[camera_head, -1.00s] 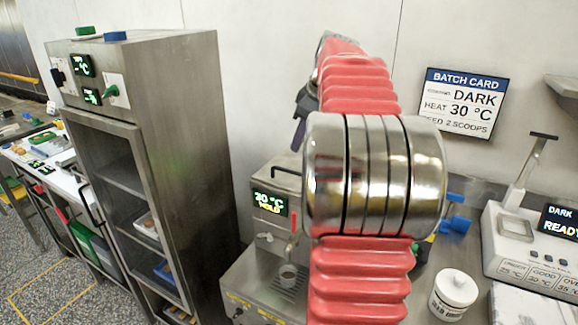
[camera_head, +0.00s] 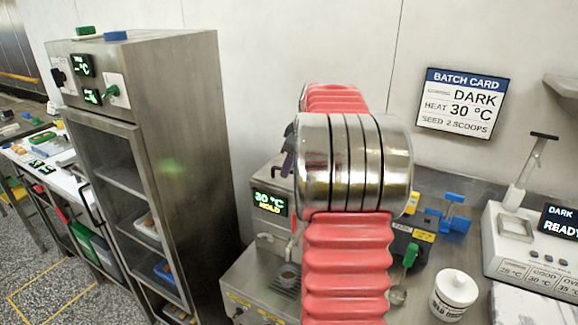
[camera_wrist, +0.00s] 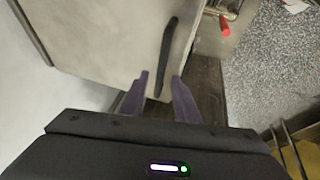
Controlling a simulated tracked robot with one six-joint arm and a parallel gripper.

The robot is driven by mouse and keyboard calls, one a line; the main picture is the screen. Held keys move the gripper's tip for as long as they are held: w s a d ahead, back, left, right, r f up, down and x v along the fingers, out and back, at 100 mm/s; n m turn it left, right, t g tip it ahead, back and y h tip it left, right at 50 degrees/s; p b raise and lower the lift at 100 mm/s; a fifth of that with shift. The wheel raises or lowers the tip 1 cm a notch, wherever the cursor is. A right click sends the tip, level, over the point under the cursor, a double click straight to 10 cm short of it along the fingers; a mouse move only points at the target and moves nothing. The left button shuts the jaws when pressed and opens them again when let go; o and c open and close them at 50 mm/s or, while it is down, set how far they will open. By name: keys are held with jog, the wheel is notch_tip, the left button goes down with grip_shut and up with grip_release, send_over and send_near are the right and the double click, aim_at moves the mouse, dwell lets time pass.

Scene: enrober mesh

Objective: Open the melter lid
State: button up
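The melter (camera_head: 254,235) stands on the bench with a lit green and yellow "30 °C" display; my arm hides its right side. In the wrist view a flat metal panel with a long dark handle, which looks like the melter lid (camera_wrist: 100,40), fills the upper left. The lid appears closed. The dark handle (camera_wrist: 167,55) lies just ahead of my fingertips. Contact with the handle cannot be told. In the head view my arm hides most of the gripper.
A tall steel cabinet (camera_head: 180,150) stands left of the melter. To the right are a lidded white jar (camera_head: 453,296), a green-handled tool (camera_head: 410,255), a blue item (camera_head: 452,215) and a white tester (camera_head: 530,245). A batch card (camera_head: 461,103) hangs on the wall. A red part (camera_wrist: 224,27) shows beyond the panel.

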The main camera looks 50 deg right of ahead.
jog(key=shift+c, duration=0.6)
grip_shut()
